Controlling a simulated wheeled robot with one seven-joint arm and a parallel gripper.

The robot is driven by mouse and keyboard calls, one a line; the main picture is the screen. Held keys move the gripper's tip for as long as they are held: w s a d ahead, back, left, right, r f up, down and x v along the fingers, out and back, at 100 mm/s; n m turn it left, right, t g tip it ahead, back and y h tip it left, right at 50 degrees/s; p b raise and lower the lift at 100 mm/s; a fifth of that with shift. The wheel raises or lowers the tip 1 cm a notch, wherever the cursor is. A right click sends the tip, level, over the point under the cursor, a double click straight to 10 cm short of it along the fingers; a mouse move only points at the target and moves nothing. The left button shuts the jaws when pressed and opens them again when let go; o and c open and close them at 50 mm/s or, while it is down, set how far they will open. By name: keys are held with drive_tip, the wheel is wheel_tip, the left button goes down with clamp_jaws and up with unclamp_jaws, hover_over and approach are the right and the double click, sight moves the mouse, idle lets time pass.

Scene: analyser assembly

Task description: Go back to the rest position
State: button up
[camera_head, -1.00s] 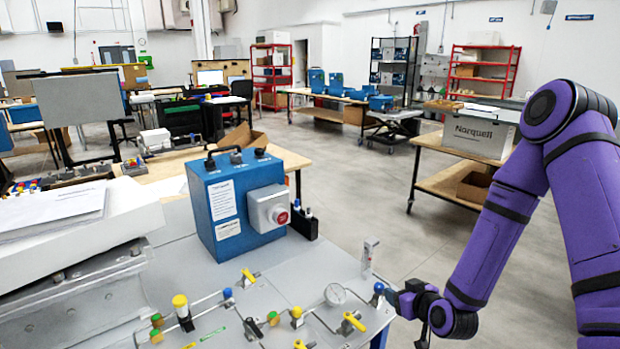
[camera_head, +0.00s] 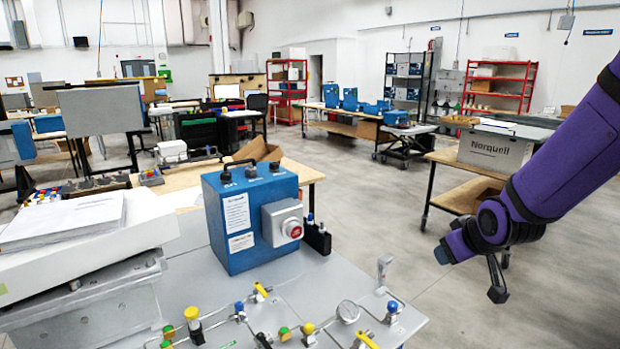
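My gripper (camera_head: 447,250) hangs at the end of my purple arm at the right, in the air beside the right edge of the grey bench (camera_head: 345,278). It is clear of the pipes and valves, and I see nothing held in it. The blue analyser box (camera_head: 228,255) with a red button stands upright on the bench. Tubing with yellow, green and blue valve knobs and a round gauge (camera_head: 348,311) lies along the bench front.
A white box with papers (camera_head: 65,218) stands at the left. A wheeled table (camera_head: 462,157) carries a grey Norquell box (camera_head: 493,150) behind my arm. Open grey floor (camera_head: 380,215) lies between the bench and that table.

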drive_tip(key=s+r+m+g, duration=0.1)
drive_tip(key=s+r+m, duration=0.1)
drive_tip(key=s+r, duration=0.6)
drive_tip(key=s+r+m+g, duration=0.1)
drive_tip(key=s+r, duration=0.7)
drive_tip(key=s, duration=0.8)
drive_tip(key=shift+d+r+m+g, duration=0.15)
drive_tip(key=shift+d+m+g, duration=0.05)
drive_tip(key=shift+m+g, duration=0.25)
idle(2.0)
